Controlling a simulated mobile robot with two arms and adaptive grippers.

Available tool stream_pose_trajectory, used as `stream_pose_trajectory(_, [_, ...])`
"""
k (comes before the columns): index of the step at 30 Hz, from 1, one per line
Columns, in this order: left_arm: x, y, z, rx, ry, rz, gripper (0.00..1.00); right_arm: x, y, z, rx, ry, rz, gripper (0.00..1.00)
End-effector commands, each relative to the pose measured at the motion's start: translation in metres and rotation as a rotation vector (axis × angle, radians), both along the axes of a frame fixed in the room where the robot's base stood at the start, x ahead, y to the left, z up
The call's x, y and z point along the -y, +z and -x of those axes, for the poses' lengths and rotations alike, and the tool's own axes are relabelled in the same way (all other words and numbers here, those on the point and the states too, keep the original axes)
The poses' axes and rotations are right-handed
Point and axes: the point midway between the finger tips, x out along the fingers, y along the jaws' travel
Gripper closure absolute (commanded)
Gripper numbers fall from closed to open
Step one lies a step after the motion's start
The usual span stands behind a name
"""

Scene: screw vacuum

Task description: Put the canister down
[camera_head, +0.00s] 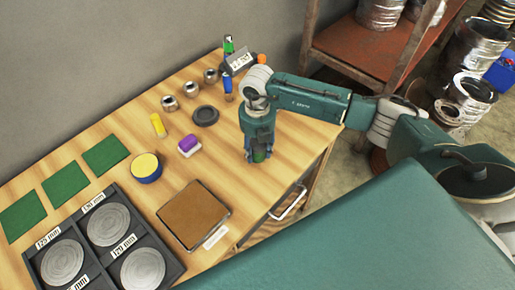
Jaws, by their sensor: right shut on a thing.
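My right gripper (258,152) points straight down over the right end of the wooden table (285,125). It is shut on a small green canister (260,156), which shows only in part between the fingers. The gripper hides most of the canister, and I cannot tell whether its base touches the table. My left gripper is not in view.
A brown tray (194,214), a purple-and-white block (189,146) and a dark round disc (205,116) lie left of the gripper. A yellow-topped blue tin (146,167), green mats (65,183) and a dark rack (168,252) are farther left. A metal shelf (362,43) stands behind.

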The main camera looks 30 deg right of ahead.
Motion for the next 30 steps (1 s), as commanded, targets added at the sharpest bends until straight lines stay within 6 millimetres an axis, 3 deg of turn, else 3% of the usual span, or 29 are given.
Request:
stream_pose_trajectory(2, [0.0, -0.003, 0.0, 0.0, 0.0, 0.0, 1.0, 0.0, -0.003, 0.0, 0.0, 0.0, 0.0, 0.87])
stream_pose_trajectory(3, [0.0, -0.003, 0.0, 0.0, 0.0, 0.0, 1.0, 0.0, -0.003, 0.0, 0.0, 0.0, 0.0, 0.54])
stream_pose_trajectory(6, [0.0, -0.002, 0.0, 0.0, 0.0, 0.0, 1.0, 0.0, -0.002, 0.0, 0.0, 0.0, 0.0, 0.39])
stream_pose_trajectory(18, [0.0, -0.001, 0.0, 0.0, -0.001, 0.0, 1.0, 0.0, 0.006, -0.001, 0.003, 0.0, -0.002, 0.39])
stream_pose_trajectory(30, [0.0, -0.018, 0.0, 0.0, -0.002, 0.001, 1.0, 0.0, 0.086, -0.002, 0.006, 0.001, 0.0, 0.39])
